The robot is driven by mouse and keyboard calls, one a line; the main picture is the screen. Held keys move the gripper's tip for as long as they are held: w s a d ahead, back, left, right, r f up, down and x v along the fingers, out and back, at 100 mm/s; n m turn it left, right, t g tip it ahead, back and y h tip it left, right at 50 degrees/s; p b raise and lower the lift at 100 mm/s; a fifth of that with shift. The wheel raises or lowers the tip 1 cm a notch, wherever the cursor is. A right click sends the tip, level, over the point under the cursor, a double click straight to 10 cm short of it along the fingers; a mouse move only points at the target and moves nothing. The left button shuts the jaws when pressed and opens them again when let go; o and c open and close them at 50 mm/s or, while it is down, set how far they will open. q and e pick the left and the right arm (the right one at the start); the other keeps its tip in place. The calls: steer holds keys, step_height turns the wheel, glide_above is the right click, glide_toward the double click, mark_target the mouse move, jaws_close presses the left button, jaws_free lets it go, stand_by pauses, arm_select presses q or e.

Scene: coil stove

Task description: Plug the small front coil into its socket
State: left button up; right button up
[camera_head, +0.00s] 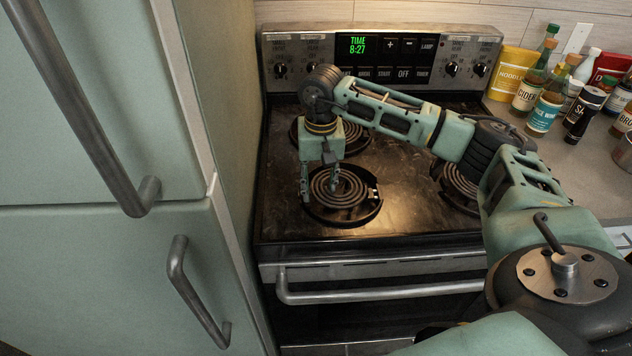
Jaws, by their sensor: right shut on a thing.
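The small front coil (346,198) is a dark spiral at the front left of the stovetop. It lies in or just over its round drip pan (344,222); I cannot tell whether it rests flat. My right gripper (320,196) points down from above, with one finger at the coil's left rim and one inside the spiral, and is shut on the coil. I cannot tell whether the coil's prongs sit in the socket. My left gripper is out of view.
My right arm reaches across the stovetop (410,205) and partly covers the rear left coil (356,133) and a right coil (458,183). A tall green cabinet (225,130) stands close on the left. Bottles (547,105) crowd the right counter. An oven handle (380,293) runs along the front.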

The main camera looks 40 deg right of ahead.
steer(key=s+d+f, duration=0.1)
steer(key=s+f+g, duration=0.1)
steer(key=shift+d+f+h, duration=0.3)
steer(key=shift+d, duration=0.1)
jaws_close()
steer(key=o, duration=1)
jaws_free()
steer(key=o, duration=0.3)
steer(key=shift+s+d, duration=0.25)
steer(key=shift+d, duration=0.1)
steer(key=shift+o, duration=1.4)
steer(key=shift+d+f, duration=0.15)
steer(key=o, duration=0.3)
steer(key=shift+w+f, duration=0.1)
steer(key=shift+w, duration=0.25)
steer(key=shift+c, duration=0.5)
